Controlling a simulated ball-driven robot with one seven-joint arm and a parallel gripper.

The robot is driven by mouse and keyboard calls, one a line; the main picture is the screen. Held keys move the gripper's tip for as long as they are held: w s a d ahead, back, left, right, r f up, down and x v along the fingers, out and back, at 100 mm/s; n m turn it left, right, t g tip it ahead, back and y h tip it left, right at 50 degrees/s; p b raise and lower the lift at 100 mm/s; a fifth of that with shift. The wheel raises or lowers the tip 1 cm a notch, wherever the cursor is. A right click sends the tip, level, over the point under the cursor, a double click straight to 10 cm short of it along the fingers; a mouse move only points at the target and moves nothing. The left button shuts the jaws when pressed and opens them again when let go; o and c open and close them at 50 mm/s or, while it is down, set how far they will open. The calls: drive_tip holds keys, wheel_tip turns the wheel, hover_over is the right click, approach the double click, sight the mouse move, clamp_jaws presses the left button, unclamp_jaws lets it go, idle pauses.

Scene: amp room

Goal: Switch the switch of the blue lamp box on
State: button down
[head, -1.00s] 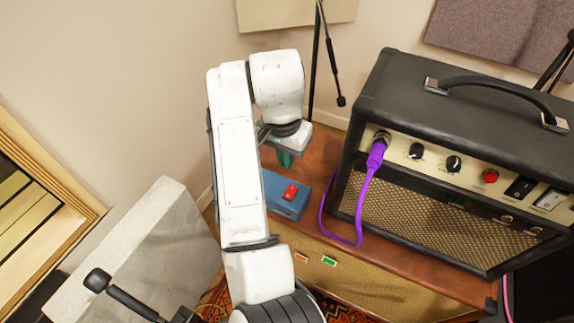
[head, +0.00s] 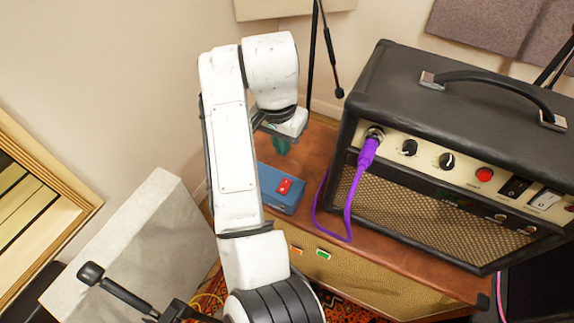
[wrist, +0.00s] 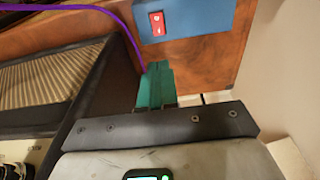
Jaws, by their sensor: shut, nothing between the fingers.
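The blue lamp box (head: 270,188) sits on the wooden top to the left of the amplifier, partly hidden by my arm. It carries a red rocker switch (head: 284,186) on its top. In the wrist view the box (wrist: 200,18) is at the top, with its red switch (wrist: 157,24) showing. My gripper (wrist: 156,75) has green fingers, shut and empty, pointing toward the wooden surface just short of the box in that view. In the head view my gripper (head: 280,146) is behind the box, apart from it. Which way the switch is set is unclear.
A black amplifier (head: 450,100) stands to the right, with a purple cable (head: 352,195) plugged into its front and looping beside the box. A wooden top (head: 312,165) bears both. A microphone stand (head: 313,60) is behind, and a pale grey block (head: 130,240) stands at left.

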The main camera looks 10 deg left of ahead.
sight(287, 181)
drive_tip(key=f, duration=0.4)
drive_tip(key=w+f, duration=0.1)
drive_tip(key=f, duration=0.8)
drive_tip(key=shift+w+d+f, duration=0.25)
drive_tip(key=shift+w+f, duration=0.05)
drive_tip(key=shift+f, duration=0.1)
drive_tip(key=shift+f, duration=0.2)
drive_tip(key=shift+s, duration=0.1)
drive_tip(key=shift+s+a+r+p, duration=0.3)
drive_tip(key=shift+s+p, duration=0.3)
drive_tip(key=shift+p, duration=0.35)
